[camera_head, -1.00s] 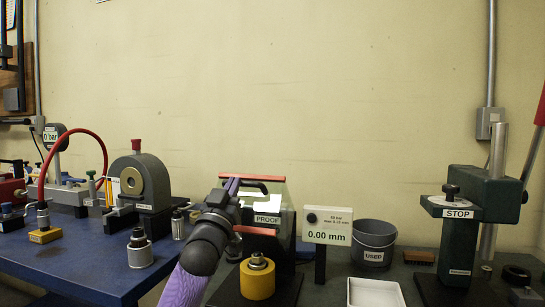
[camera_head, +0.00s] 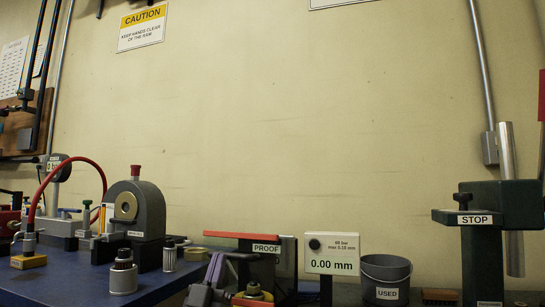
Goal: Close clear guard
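The guard (camera_head: 240,236) is at bottom centre, with a red upper edge bar and a PROOF label (camera_head: 266,248) at its right. Its clear panel is hard to make out, and I cannot tell how far it is open. A second red strip shows lower down, at the picture's bottom edge. My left gripper (camera_head: 228,262) is at the bottom, in front of the guard's left part, with purple-grey fingers pointing up and right. I cannot tell whether it touches the guard or is open. The lower arm is out of frame. My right gripper is not in view.
A gauge sign (camera_head: 332,254) reading 0.00 mm and a grey USED bucket (camera_head: 387,279) stand right of the guard. A green STOP press (camera_head: 490,240) is at far right. A blue bench (camera_head: 65,283) with a grey arched fixture (camera_head: 149,205) and cylinders is at left.

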